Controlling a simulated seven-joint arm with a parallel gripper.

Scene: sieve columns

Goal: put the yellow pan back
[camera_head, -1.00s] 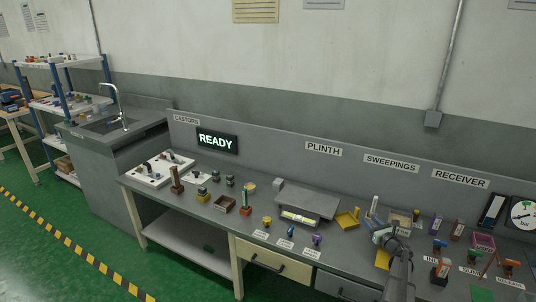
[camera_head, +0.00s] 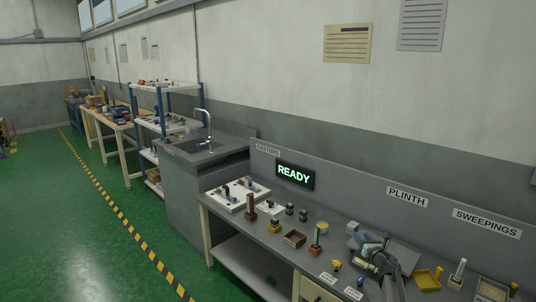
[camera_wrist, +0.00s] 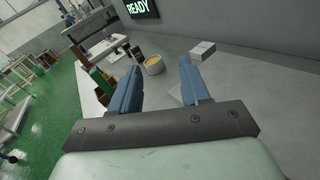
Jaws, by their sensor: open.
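A small round pan with a yellow inside (camera_wrist: 154,66) stands on the bench. In the wrist view it shows ahead, between my two blue fingers. In the head view it is the pale round thing (camera_head: 322,228) left of my arm. My gripper (camera_wrist: 160,64) is open, with nothing between its jaws up close; the pan lies beyond the fingertips. In the head view my gripper (camera_head: 361,252) is over the plinth area, right of the pan. A yellow scoop-like tray (camera_head: 427,279) lies farther right on the bench, under the SWEEPINGS side. My arm hides part of the plinth.
A tall green-and-brown column (camera_head: 317,240) and an open brown box (camera_head: 294,239) stand near the round pan. Several small dark pieces and white trays (camera_head: 232,196) are farther left. A READY sign (camera_head: 295,175) is on the back panel. A grey block (camera_wrist: 203,50) lies right of the pan.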

